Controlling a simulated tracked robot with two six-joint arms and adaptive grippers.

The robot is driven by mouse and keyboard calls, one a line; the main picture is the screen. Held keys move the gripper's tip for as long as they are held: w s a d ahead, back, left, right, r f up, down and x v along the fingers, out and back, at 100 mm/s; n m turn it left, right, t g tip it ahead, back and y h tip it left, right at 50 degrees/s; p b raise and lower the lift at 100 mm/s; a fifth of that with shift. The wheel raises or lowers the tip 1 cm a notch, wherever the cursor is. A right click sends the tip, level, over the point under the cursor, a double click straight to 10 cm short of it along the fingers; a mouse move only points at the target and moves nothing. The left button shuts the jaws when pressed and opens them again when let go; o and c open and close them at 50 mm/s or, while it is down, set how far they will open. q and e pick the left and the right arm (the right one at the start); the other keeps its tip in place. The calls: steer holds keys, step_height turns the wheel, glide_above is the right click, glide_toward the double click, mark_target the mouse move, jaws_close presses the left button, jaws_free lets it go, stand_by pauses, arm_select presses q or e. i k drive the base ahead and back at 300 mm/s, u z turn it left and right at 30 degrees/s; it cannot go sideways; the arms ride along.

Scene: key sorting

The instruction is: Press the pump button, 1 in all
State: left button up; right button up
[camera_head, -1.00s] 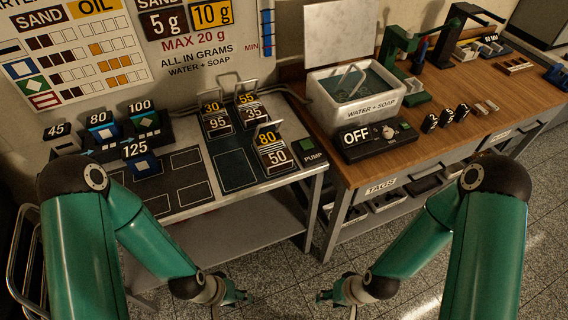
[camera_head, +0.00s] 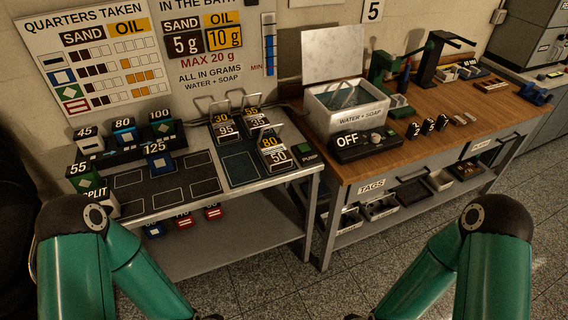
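The green pump button (camera_head: 308,155), labelled PUMP, sits at the right end of the left metal table, beside the blocks marked 80 and 50. The water and soap bath (camera_head: 346,108) stands to its right on the wooden bench. A black box reading OFF (camera_head: 348,139), with a knob, lies in front of the bath. My two arms reach down at the lower left and lower right, well in front of the tables. Both grippers are below the picture's lower edge, with only wrist parts showing there. Nothing touches the pump button.
Numbered blocks (camera_head: 158,158) stand on the metal table (camera_head: 160,213) around marked squares. A lower shelf holds several red and blue blocks (camera_head: 183,221). The wooden bench (camera_head: 448,142) carries green and black stands and small tags. The floor between my arms is clear.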

mark_target(304, 147)
steer(key=z, duration=0.15)
steer(key=i, duration=0.9)
steer(key=u, duration=0.2)
steer(key=k, duration=0.85)
steer(key=z, duration=0.25)
steer(key=i, duration=0.85)
steer(key=u, duration=0.1)
